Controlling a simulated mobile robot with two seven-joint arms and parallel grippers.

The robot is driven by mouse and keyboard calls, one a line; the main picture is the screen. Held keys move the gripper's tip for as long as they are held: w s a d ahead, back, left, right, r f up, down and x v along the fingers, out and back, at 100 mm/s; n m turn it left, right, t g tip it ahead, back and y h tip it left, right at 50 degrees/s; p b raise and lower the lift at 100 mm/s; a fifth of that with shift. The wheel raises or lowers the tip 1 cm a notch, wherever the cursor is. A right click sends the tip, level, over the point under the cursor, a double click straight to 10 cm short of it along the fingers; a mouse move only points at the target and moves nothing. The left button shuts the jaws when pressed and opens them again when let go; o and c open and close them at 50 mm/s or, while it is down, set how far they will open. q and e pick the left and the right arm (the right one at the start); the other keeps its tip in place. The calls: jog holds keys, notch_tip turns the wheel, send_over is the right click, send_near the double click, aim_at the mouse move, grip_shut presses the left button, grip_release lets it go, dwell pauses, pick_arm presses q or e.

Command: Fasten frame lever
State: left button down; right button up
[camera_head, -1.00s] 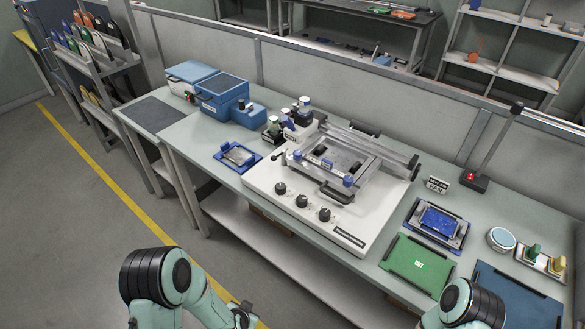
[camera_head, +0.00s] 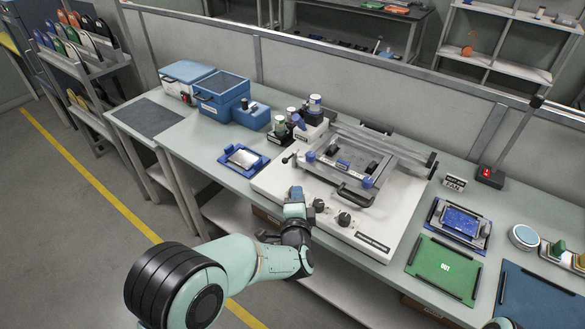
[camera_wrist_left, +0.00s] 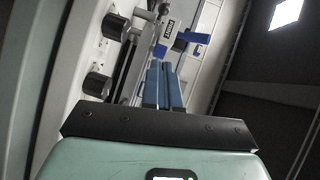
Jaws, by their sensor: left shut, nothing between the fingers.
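The white machine (camera_head: 275,182) stands on the bench with a metal frame (camera_head: 345,160) on top. The frame has blue clamps at its front corners (camera_head: 367,182) and a black front handle (camera_head: 355,196). A short lever with a dark knob (camera_head: 286,159) juts from the frame's left side. My left gripper (camera_head: 295,194) is in front of the machine's front left, below the frame and apart from the lever. In the left wrist view its blue fingers (camera_wrist_left: 164,84) are together and empty, pointing toward the frame's blue clamp (camera_wrist_left: 195,38). My right gripper is out of view.
Black knobs (camera_head: 344,218) line the machine's front panel; knobs (camera_wrist_left: 97,85) also show in the wrist view. A blue tray (camera_head: 243,159) lies left of the machine. A green mat (camera_head: 445,268) and blue fixture (camera_head: 461,221) lie right.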

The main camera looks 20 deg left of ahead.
pick_arm(q)
jog(key=x, duration=1)
jog(key=shift+w+a+f, duration=0.25)
jog(key=shift+w+a, duration=0.15)
jog(key=shift+a, duration=0.25)
jog(key=shift+w+a+f, duration=0.1)
jog(key=shift+w+a, duration=0.2)
jog(key=shift+a, duration=0.25)
jog(key=shift+w+a+f, duration=0.1)
jog(key=shift+w+a, duration=0.2)
jog(key=shift+a, duration=0.25)
